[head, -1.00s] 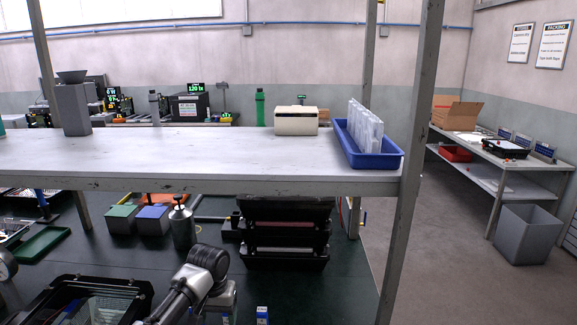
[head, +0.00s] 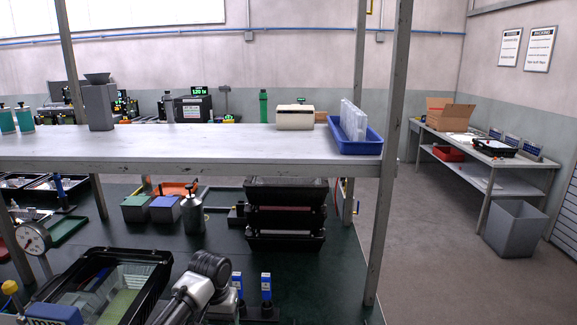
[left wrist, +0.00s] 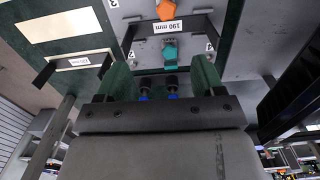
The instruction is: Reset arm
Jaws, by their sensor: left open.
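My left gripper (left wrist: 164,74) shows in the left wrist view with its two green-grey fingers spread apart and nothing held between them. Two small dark pieces with blue ends (left wrist: 158,92) show between the fingers, near the gripper body; I cannot tell their distance. Past the fingertips are a teal knob-like part (left wrist: 169,50), an orange one (left wrist: 166,10) and a "190 mm" label (left wrist: 164,28). In the head view one of my arm links (head: 208,275) shows at the bottom middle; its gripper is not visible there. My right gripper is not in view.
A shelf (head: 200,147) with upright posts (head: 388,150) spans the bench. Below it stand stacked black trays (head: 285,215), a metal bottle (head: 192,212) and a black crate (head: 155,262). A dial gauge (head: 33,238) is at left. The floor at right is open before a grey bin (head: 515,228).

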